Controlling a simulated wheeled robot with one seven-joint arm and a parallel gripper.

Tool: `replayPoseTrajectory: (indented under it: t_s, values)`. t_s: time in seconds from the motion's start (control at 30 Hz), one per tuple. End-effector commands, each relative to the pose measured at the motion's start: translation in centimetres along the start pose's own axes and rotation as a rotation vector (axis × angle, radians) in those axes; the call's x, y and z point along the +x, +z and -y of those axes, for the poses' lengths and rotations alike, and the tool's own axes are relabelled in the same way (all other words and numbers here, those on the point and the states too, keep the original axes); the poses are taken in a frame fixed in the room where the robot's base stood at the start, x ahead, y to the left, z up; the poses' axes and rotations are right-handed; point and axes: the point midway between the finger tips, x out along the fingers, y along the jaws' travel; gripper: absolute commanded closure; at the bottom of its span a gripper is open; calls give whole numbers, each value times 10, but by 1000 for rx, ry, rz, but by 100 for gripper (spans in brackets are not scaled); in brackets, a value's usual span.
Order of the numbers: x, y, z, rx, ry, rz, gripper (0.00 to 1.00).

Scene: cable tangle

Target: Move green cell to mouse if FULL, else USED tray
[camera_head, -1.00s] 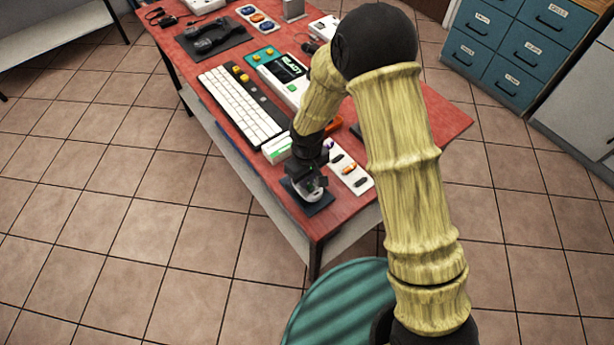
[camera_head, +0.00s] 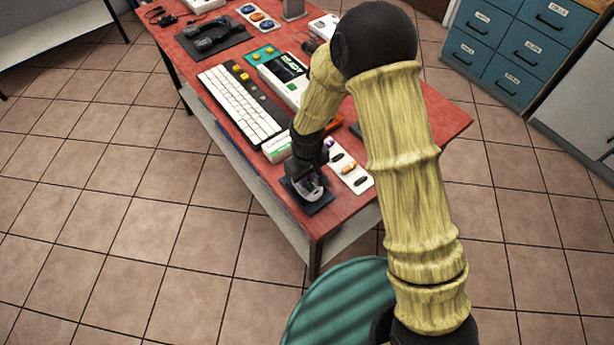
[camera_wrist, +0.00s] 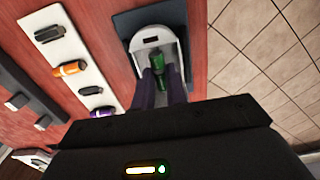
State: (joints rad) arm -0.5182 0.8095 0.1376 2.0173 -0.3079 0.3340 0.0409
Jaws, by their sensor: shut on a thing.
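My gripper (camera_wrist: 160,80) is shut on the green cell (camera_wrist: 160,66), its fingers on either side of it. In the wrist view the cell is over or in the open hollow of the pale mouse (camera_wrist: 166,32); I cannot tell whether it touches the bottom. The mouse rests on a dark blue mat (camera_wrist: 121,24) near the table's corner. In the head view my gripper (camera_head: 308,184) comes down over the mouse and hides most of it, and the cell is not clear there. The screen unit (camera_head: 284,72) shows lettering too small to read surely.
A white strip (camera_wrist: 62,52) with orange, purple and dark cells lies beside the mouse. A white keyboard (camera_head: 240,105) and a green-and-white block (camera_head: 277,148) stand farther along the red table (camera_head: 440,125). The table edge is close to the mat.

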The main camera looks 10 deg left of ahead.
Motion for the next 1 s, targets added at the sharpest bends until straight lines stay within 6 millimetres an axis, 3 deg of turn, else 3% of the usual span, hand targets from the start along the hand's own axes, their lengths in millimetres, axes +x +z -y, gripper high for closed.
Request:
replayPoseTrajectory:
  t_s: [1.0]
  values:
    - [6,1,-1,0,0,0,100]
